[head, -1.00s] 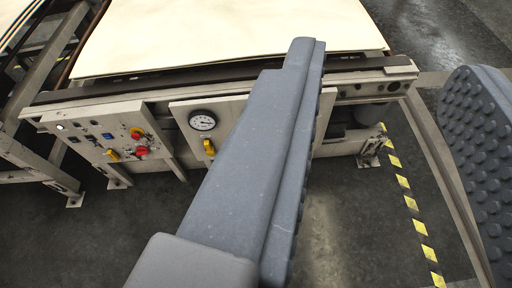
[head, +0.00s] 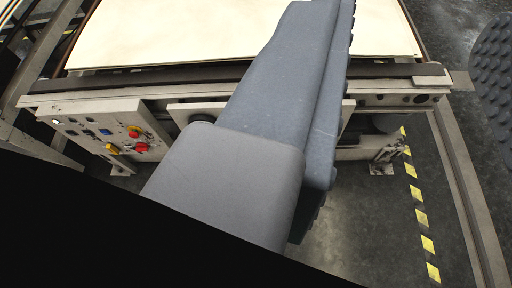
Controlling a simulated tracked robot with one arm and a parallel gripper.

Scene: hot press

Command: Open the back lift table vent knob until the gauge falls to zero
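The lift table (head: 430,82) lies across the view with a pale sheet on top. Its front has a white panel (head: 348,108) where only a dark sliver of the gauge rim (head: 203,118) shows; the dial and the yellow knob below it are hidden behind my finger. The control panel (head: 85,122) at the left carries a yellow knob (head: 113,148), red knobs (head: 142,147) and small buttons. My gripper (head: 415,50) is open and empty, its thick grey finger crossing in front of the table and its studded finger at the right edge.
A black area (head: 80,235) blocks the lower left of the view. Yellow-and-black floor tape (head: 421,218) and a metal rail (head: 455,170) run at the right. Dark concrete floor lies clear in front of the table at lower right.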

